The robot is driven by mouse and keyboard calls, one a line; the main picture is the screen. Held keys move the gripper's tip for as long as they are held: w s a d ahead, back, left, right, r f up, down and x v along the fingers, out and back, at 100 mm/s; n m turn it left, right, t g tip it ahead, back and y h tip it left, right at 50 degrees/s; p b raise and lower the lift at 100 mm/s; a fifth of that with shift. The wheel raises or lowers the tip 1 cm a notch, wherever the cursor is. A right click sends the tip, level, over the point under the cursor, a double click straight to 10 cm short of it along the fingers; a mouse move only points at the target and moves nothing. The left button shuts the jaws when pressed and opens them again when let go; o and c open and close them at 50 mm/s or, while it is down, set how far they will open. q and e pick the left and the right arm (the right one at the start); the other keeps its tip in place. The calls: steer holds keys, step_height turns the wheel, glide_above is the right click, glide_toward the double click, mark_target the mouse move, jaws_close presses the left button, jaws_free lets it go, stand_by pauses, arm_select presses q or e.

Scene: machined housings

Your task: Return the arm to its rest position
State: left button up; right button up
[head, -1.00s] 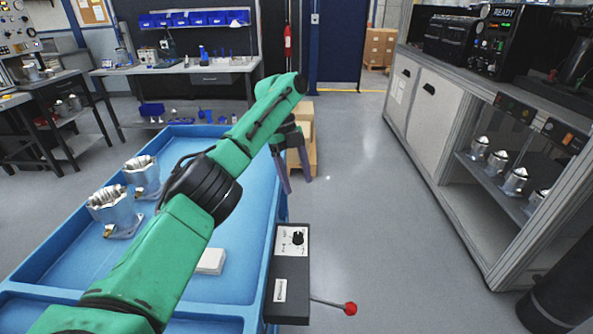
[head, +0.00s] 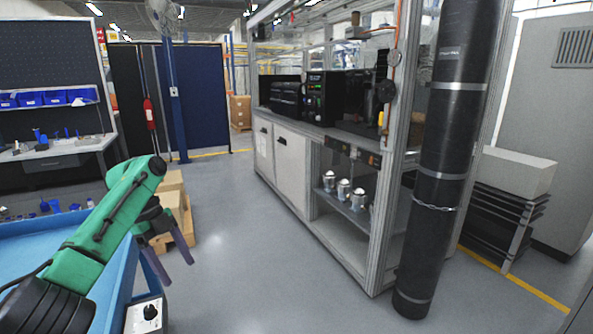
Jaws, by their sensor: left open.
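My left arm reaches in from the lower left, green with black joints, over the right edge of a blue cart (head: 117,290). My left gripper (head: 173,268) hangs beyond the cart's edge with its two purple-grey fingers apart, pointing down. It is open and empty, above the grey floor. My right arm and gripper are not in view.
Cardboard boxes (head: 172,196) on a pallet stand just behind my left gripper. A framed cabinet (head: 290,160) holding several metal housings (head: 343,190) stands right of centre. A black cylinder (head: 445,160) is chained beside it. The floor (head: 240,275) between cart and cabinet is clear.

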arm_select(q)
steer(key=d+f+n+y, duration=0.2)
steer(key=d+f, duration=0.2)
steer(key=f, duration=0.8)
steer(key=s+d+f+n+t, duration=0.1)
steer(key=s+d+f+n, duration=0.25)
steer(key=s+f, duration=0.3)
steer(key=s+d+f+n+t, duration=0.1)
steer(key=s+d+f+n, duration=0.1)
steer(key=s+d+f, duration=0.4)
steer(key=s+a+n+t+y, duration=0.2)
steer(key=s+a+n+t, duration=0.1)
steer(key=s+a+n, duration=0.85)
steer(key=s+d+f+g, duration=0.1)
steer(key=s+f, duration=0.2)
steer(key=f, duration=0.9)
steer(key=s+f, duration=0.2)
steer(key=f, duration=1)
steer(key=s+a+f+g, duration=0.1)
steer(key=s+a+f, duration=0.1)
steer(key=s+f, duration=1)
steer(key=s, duration=0.3)
steer(key=shift+s+a+n, duration=0.15)
steer(key=shift+a+n, duration=0.1)
steer(key=shift+n, duration=0.05)
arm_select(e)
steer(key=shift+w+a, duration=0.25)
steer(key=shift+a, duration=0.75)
